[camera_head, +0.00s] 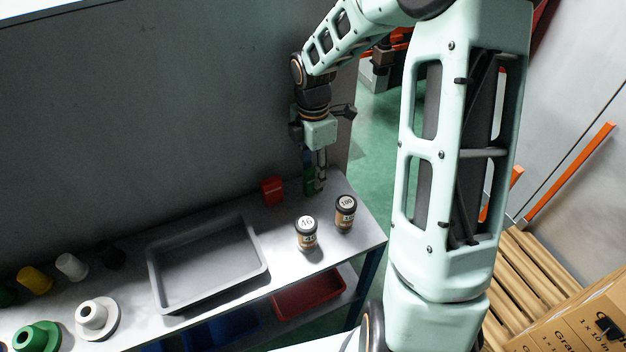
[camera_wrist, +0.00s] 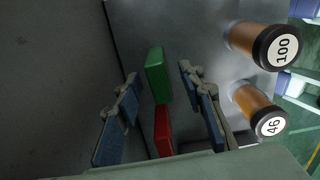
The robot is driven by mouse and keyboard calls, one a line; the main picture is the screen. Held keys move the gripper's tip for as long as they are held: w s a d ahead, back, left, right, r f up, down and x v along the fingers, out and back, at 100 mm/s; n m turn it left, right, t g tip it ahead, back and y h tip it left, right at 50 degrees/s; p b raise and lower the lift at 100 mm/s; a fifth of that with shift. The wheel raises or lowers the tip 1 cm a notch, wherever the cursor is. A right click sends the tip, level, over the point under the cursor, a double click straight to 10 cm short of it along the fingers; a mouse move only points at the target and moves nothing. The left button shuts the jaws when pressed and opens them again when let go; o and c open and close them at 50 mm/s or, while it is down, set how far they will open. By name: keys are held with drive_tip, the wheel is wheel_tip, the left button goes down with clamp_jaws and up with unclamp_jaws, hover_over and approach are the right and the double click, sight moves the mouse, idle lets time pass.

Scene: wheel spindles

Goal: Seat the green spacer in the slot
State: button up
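A green rectangular block (camera_head: 309,184), which looks like the green spacer, stands on the grey table near its far right corner. In the wrist view the green block (camera_wrist: 156,76) lies between the two fingers of my gripper (camera_wrist: 160,74), with a visible gap on each side. My gripper (camera_head: 316,162) is open and points down at the block from above. A red block (camera_head: 272,190) stands to its left; in the wrist view the red block (camera_wrist: 163,131) also shows between the fingers, nearer the palm. I cannot make out a slot.
Two brown jars with dark lids, marked 46 (camera_head: 306,233) and 100 (camera_head: 345,213), stand close to the blocks. An empty grey tray (camera_head: 154,283) is left of them. A white flanged hub (camera_head: 97,318) and a green one (camera_head: 37,337) sit further left. The wall runs behind the table.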

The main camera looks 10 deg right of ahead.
drive_tip(key=shift+f, duration=0.5)
clamp_jaws()
drive_tip(key=shift+r, duration=0.2)
